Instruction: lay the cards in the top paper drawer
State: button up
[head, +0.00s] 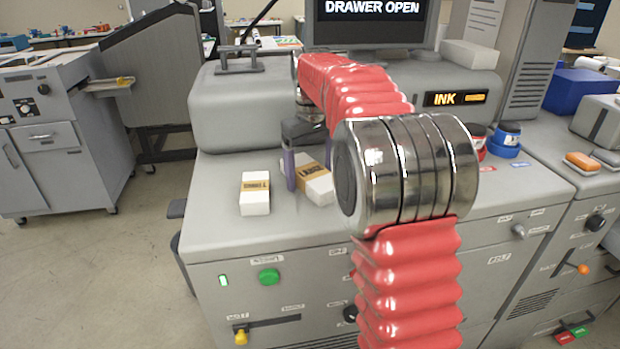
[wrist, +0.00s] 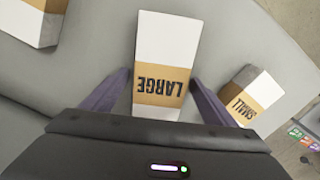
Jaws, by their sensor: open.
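A white pack with a tan band reading LARGE (head: 319,186) lies on the grey machine top, and in the wrist view it is in the middle (wrist: 165,40). My gripper (head: 308,172) is open, its purple fingers on either side of this pack; they flank it in the wrist view (wrist: 160,80) too. I cannot tell whether they touch it. A smaller banded white pack (head: 255,193) lies to the left; in the wrist view its band reads SMALL (wrist: 240,97). A third banded pack (wrist: 32,20) is partly cut off, its label unreadable. No pack is marked as cards. I see no open paper drawer.
A screen (head: 372,10) reads DRAWER OPEN. The machine front (head: 270,320) has a green button (head: 269,276) and a yellow-knobbed lever (head: 241,337). Blue and red round items (head: 506,138) stand at right. My red arm hides much of the machine's middle.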

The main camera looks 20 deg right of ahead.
aim_at(311, 170)
jog(key=c, duration=1.5)
jog(key=shift+r, duration=0.1)
notch_tip(311, 170, up, 10)
jog(key=shift+f, duration=0.1)
dwell(0.4)
